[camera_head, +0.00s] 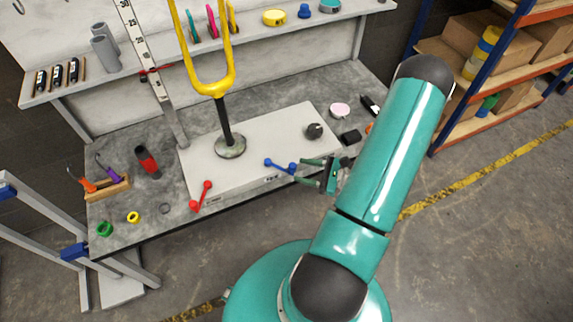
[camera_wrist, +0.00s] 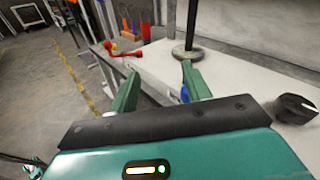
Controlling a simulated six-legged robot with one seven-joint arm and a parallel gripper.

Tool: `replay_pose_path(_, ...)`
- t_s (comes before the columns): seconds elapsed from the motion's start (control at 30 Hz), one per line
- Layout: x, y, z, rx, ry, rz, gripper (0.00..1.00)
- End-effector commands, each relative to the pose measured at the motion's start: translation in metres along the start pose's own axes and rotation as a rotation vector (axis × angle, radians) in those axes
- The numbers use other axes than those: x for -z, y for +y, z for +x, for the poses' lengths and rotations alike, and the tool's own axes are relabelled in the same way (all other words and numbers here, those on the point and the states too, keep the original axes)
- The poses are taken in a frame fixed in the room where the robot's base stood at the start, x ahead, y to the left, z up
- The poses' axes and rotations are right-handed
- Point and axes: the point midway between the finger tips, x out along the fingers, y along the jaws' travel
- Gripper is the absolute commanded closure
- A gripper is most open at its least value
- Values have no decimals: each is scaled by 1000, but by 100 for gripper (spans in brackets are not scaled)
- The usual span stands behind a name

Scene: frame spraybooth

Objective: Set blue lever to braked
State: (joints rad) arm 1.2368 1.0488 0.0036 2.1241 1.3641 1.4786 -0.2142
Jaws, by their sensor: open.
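The blue lever (camera_head: 281,166) is on the front edge of the pale panel on the bench, with a ball at each end. It lies nearly level in the head view, its right end slightly lower. My gripper (camera_head: 304,171) is open just right of the lever's right end, its fingers pointing towards it. In the wrist view my gripper (camera_wrist: 157,75) has its two fingers apart with nothing held between them. A small bit of the blue lever (camera_wrist: 184,94) shows by the right finger, which hides most of it. I cannot tell whether they touch.
A red lever (camera_head: 201,196) tilts at the panel's left front, also in the wrist view (camera_wrist: 122,52). A yellow fork (camera_head: 214,88) stands on a round base on the panel (camera_head: 265,140). A black knob (camera_head: 314,131) is behind my gripper. The floor (camera_head: 480,240) on the right is clear.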

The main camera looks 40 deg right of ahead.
Motion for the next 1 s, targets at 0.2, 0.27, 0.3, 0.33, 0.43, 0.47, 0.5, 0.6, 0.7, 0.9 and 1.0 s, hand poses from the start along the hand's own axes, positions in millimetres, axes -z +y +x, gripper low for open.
replay_pose_path(0.2, 64, 6, -40, 301, -37, 156, 52)
replay_pose_path(0.27, 74, 8, -46, 351, -42, 177, 52)
replay_pose_path(0.3, 78, 9, -49, 375, -44, 188, 52)
replay_pose_path(0.33, 81, 10, -51, 388, -44, 193, 52)
replay_pose_path(0.43, 84, 10, -51, 406, -46, 200, 52)
replay_pose_path(0.47, 84, 9, -50, 407, -46, 200, 52)
replay_pose_path(0.5, 84, 7, -47, 406, -46, 199, 52)
replay_pose_path(0.6, 83, 2, -34, 402, -48, 198, 52)
replay_pose_path(0.7, 83, -4, -18, 401, -47, 198, 52)
replay_pose_path(0.9, 83, -20, 20, 399, -46, 197, 52)
replay_pose_path(1.0, 83, -28, 38, 399, -46, 197, 52)
